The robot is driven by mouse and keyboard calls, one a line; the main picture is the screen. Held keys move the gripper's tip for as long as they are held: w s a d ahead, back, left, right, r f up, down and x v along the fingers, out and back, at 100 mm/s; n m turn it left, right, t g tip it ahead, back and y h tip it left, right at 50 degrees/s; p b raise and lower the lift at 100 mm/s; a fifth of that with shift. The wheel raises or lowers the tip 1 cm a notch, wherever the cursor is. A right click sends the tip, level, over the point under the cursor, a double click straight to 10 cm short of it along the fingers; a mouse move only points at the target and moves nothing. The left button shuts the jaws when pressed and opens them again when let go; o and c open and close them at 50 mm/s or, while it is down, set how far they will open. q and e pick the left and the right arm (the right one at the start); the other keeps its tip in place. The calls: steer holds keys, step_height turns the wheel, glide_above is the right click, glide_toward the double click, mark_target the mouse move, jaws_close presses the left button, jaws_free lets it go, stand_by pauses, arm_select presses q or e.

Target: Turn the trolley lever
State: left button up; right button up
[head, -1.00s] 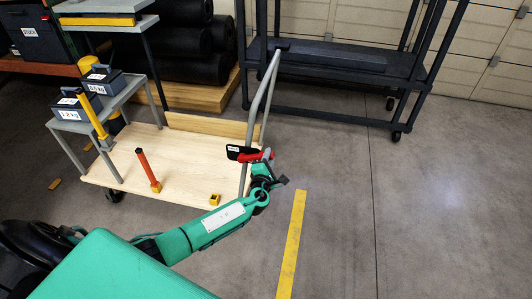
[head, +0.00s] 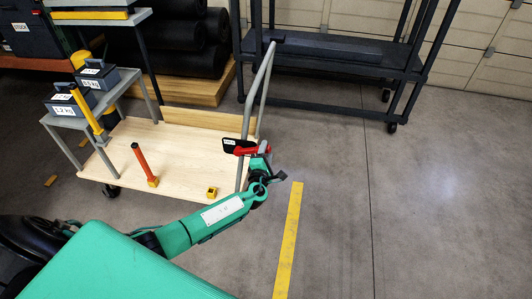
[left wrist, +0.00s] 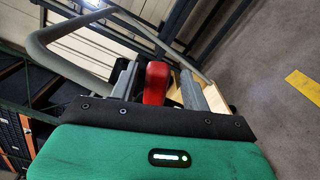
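The red trolley lever (head: 246,151) sits beside a black labelled plate (head: 233,145) on the grey push handle (head: 268,72) of the flat wooden trolley (head: 185,150). It points roughly sideways, to the right, in the head view. My left gripper (head: 262,151) is at the lever's right end. In the left wrist view, the rounded red lever (left wrist: 156,82) stands between the two grey fingers of my left gripper (left wrist: 159,88). A gap shows on each side of it, so the fingers are open around it. My right gripper is not in view.
A dark shelf rack (head: 330,60) stands behind. The floor to the right is clear, with a yellow stripe (head: 289,240).

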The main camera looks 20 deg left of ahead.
arm_select(q)
steer(key=v, duration=1.3)
steer(key=shift+s+d, duration=0.15)
steer(key=shift+s, duration=0.2)
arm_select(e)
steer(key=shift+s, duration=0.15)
